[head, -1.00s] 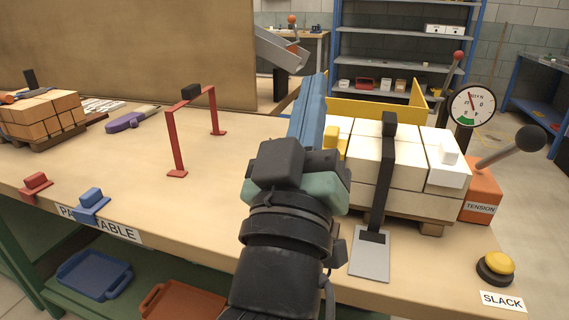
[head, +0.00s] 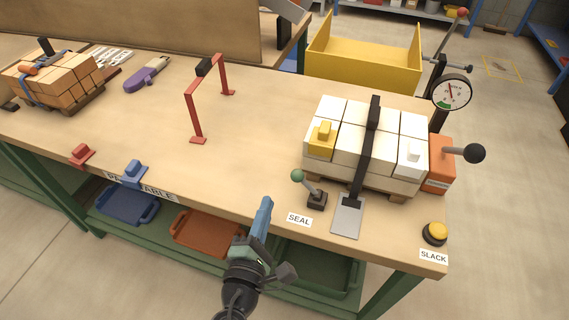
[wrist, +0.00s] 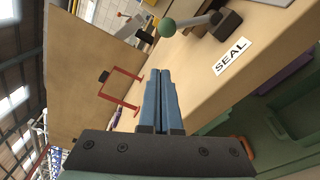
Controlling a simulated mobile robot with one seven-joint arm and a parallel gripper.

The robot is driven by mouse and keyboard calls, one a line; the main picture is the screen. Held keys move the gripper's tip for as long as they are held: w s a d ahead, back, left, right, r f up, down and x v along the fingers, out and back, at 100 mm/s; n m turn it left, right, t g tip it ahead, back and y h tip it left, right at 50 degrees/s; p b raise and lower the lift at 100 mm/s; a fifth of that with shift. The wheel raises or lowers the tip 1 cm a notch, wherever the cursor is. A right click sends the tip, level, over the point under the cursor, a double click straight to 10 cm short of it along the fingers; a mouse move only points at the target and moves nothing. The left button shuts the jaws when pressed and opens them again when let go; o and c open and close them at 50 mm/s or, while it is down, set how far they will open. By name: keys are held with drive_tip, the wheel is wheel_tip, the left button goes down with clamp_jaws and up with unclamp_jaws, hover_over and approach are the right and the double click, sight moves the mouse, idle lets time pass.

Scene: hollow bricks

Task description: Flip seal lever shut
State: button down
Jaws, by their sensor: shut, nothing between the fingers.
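The seal lever (head: 310,188) stands on the table's front edge behind the SEAL label (head: 299,219). It has a green ball knob and a grey shaft that leans up and to the left from a dark base. In the wrist view the green knob (wrist: 167,28) shows above the fingertips, with the shaft running right to its base. My gripper (head: 266,203) is shut and empty, in front of the table edge, left of and below the label. Its blue fingers (wrist: 164,75) lie together in the wrist view, apart from the knob.
A strapped stack of white blocks (head: 338,150) sits behind the lever, beside a grey plate (head: 347,222). The tension lever (head: 460,152) and yellow slack button (head: 435,232) are at right. A red frame (head: 192,110) stands left; the table between is clear.

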sight(307, 185)
drive_tip(key=shift+s+a+f+n+g+p, duration=0.35)
drive_tip(key=shift+s+a+f+n, duration=0.1)
drive_tip(key=shift+s+f+n, duration=0.4)
drive_tip(key=shift+w, duration=0.1)
drive_tip(key=w, duration=0.3)
drive_tip(key=w+d, duration=0.1)
drive_tip(key=w, duration=0.6)
drive_tip(key=shift+w+d+f, duration=0.15)
drive_tip(key=shift+f, duration=0.25)
drive_tip(key=shift+s+d+r+p, duration=0.65)
drive_tip(key=shift+d+r+p, duration=0.25)
drive_tip(key=shift+d+p, duration=0.1)
drive_tip(key=shift+s+d+r+p, duration=0.25)
drive_tip(key=shift+s+d+p, duration=0.05)
drive_tip(key=shift+d, duration=0.15)
drive_tip(key=shift+r+m+y+b, duration=0.1)
drive_tip(key=shift+m+y+b, duration=0.15)
drive_tip(key=shift+y+b, duration=0.1)
